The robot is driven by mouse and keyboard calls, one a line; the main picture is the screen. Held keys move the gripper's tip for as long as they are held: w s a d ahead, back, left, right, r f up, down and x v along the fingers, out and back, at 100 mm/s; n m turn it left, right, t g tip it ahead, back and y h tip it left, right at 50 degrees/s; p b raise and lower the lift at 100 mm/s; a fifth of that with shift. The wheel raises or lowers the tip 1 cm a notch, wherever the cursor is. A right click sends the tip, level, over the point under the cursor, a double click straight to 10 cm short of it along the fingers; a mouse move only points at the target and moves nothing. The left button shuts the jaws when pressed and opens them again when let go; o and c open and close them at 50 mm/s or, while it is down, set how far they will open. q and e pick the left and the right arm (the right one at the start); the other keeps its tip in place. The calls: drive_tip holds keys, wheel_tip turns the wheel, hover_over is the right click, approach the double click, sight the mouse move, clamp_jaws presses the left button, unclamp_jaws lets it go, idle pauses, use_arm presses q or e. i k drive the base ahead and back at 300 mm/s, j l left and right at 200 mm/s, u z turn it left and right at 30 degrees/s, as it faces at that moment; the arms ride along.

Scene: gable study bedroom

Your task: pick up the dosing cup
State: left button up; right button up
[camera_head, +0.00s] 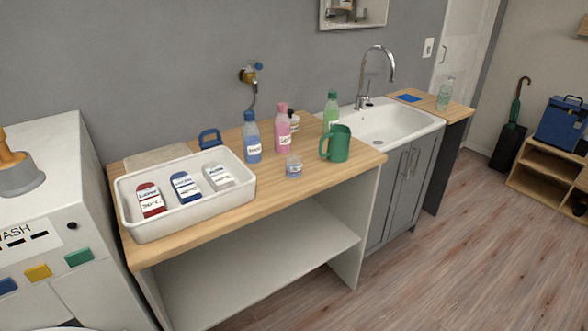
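A small clear cup with a bluish band or marking (294,165), which looks like the dosing cup, stands upright on the wooden counter (300,193). It is in front of the pink bottle (282,128) and to the left of the green jug (336,145). It stands apart from both, with nothing in front of it. Neither of my grippers is in the head view.
A white tray (146,233) with red, blue and white labelled items stands on the counter's left. A blue bottle (252,138) and a green bottle (331,110) stand near the cup. A sink (385,123) is to the right. Counter in front of the cup is clear.

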sight(294, 167)
drive_tip(key=i+l+u, duration=0.25)
drive_tip(key=i+l, duration=0.25)
drive_tip(key=i+l+u, duration=0.25)
drive_tip(key=i+l, duration=0.35)
